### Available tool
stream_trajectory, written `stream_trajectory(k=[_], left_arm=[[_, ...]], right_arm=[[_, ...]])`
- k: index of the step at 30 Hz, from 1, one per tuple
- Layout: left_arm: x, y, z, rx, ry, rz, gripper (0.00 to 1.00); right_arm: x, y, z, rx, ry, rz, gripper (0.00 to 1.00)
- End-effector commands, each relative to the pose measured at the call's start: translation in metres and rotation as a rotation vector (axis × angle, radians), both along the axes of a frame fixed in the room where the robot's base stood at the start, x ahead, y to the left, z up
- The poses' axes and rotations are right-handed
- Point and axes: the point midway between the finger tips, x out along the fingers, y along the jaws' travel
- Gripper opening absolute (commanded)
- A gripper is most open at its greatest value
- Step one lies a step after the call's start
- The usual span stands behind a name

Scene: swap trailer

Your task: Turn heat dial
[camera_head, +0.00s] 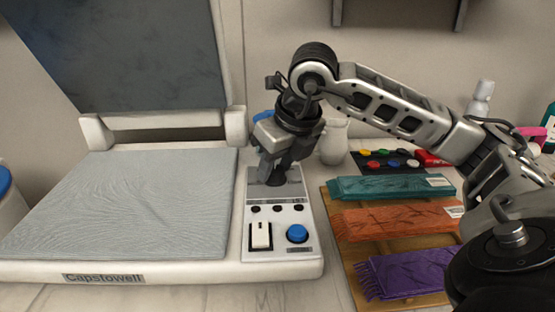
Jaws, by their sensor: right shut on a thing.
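A white heat press labelled Capstowell stands at the left with its lid raised and a grey pad on its bed. Its control panel (285,218) is on the right side of the bed. The panel carries a white rocker switch (260,235), a blue round button (297,233) and a row of small dark knobs. My right gripper (276,178) points down at the upper part of the panel and is shut on a dark dial (276,179). The fingers hide much of the dial. My left gripper is not in view.
To the right, a wooden tray (349,268) bears folded teal, orange and purple cloths. Behind it are a white jug (334,143) and a dark palette with coloured discs (371,168). A white bottle (481,102) stands at the back right.

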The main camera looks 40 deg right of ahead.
Motion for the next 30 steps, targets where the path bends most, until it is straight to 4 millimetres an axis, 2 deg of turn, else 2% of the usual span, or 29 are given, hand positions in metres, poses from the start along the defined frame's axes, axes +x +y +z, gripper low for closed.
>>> stream_trajectory(k=[6, 15, 30], left_arm=[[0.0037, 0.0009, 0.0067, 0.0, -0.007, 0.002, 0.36], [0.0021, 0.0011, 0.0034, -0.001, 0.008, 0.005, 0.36], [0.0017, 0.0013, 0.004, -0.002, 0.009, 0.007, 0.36]], right_arm=[[0.0001, 0.002, 0.001, 0.001, 0.001, -0.172, 0.14], [0.0003, 0.0024, 0.0004, 0.001, 0.002, -0.332, 0.14], [0.0002, 0.0025, -0.0006, 0.001, 0.004, -0.393, 0.14]])
